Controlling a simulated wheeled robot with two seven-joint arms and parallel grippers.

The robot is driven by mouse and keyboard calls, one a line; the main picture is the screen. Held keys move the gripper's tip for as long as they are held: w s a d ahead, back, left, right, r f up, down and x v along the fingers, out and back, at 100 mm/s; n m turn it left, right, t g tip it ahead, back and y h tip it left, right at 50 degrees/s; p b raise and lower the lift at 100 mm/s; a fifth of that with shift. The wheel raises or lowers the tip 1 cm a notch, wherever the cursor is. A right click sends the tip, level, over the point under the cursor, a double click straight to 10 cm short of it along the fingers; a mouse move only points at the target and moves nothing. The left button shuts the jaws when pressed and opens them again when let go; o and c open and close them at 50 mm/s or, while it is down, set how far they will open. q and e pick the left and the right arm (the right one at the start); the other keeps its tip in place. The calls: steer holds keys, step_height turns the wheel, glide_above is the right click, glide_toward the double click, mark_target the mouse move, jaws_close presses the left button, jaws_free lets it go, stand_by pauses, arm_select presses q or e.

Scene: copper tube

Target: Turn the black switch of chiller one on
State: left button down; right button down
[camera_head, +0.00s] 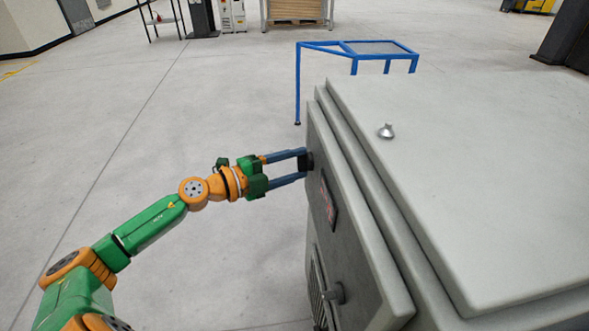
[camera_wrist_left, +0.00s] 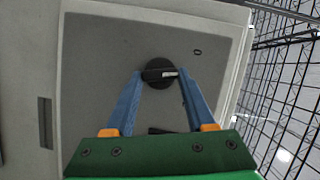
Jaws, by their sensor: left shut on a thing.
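The chiller is a big grey cabinet (camera_head: 480,160) on the right of the head view. Its black switch (camera_head: 308,160) sits on the upper far part of its front panel. In the left wrist view the switch (camera_wrist_left: 159,74) is a round black knob with a raised bar and a white mark, and the bar lies roughly across the picture. My left gripper (camera_head: 304,164) reaches in from the left, and its two blue fingers (camera_wrist_left: 160,80) are shut on the switch bar, one at each side. My right gripper is not in view.
A dark display panel (camera_head: 328,200) and a knob-like handle (camera_head: 335,293) are on the same front. A blue frame stand (camera_head: 355,50) is behind the cabinet. The floor to the left is clear.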

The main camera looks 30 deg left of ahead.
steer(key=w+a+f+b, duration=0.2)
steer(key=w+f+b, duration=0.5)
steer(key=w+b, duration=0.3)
arm_select(q)
steer(key=shift+w+f+m+t+h+b, duration=0.15)
steer(key=shift+m+t+h+b, duration=0.7)
steer(key=shift+m, duration=1.25)
steer(key=shift+s+f+m+h+b, duration=0.1)
steer(key=shift+f+m+h+b, duration=0.3)
steer(key=shift+m+b, duration=1.3)
steer(key=shift+w+f+m+t+h+b, duration=0.1)
steer(key=shift+m+t+h+b, duration=0.55)
steer(key=shift+m, duration=1.85)
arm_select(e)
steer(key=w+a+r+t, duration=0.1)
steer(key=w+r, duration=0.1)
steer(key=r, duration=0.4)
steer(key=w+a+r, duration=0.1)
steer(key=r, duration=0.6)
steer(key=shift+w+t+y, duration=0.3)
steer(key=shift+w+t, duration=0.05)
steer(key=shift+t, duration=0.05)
arm_select(q)
steer(key=shift+c, duration=1.2)
jaws_free()
steer(key=shift+r, duration=0.1)
